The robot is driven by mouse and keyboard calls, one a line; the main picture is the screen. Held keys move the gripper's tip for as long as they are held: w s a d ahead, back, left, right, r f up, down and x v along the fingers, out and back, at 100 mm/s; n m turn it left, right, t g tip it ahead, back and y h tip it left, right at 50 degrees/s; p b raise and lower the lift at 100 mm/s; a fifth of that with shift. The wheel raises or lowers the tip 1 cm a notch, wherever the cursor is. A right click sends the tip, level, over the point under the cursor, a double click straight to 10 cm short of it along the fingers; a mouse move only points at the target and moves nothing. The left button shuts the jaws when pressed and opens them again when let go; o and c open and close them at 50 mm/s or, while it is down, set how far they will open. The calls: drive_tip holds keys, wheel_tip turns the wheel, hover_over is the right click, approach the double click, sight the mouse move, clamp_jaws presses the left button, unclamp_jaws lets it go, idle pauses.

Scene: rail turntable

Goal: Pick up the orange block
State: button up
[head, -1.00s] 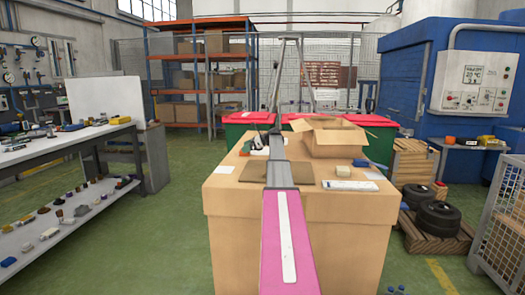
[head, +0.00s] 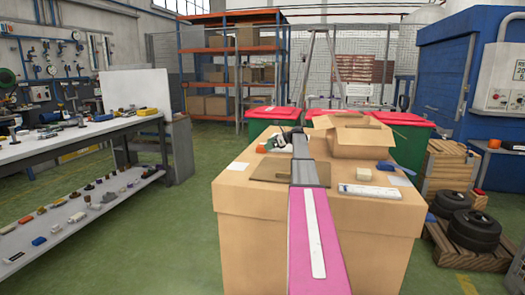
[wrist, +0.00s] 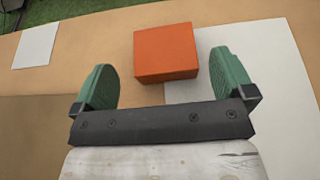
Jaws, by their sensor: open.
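The orange block (wrist: 166,54) lies on the tan top of a large box-like stand, just ahead of my gripper in the wrist view. My gripper (wrist: 163,72) is open, with one green finger on each side of the picture. The block's near edge lies between the fingertips, with a gap on both sides; nothing is held.
On the stand are an open cardboard box (head: 352,143), a small cream block (head: 364,174), a white panel (head: 369,191) and a brown mat (head: 262,171). A workbench (head: 80,140) stands left, stacked tyres (head: 474,230) right. Green floor (head: 150,245) is free between bench and stand.

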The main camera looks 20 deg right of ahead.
sight(262, 146)
drive_tip(key=x, duration=0.4)
drive_tip(key=shift+w+a+f, duration=0.2)
drive_tip(key=shift+w+f, duration=0.1)
drive_tip(key=c, duration=1)
drive_tip(key=shift+o, duration=0.2)
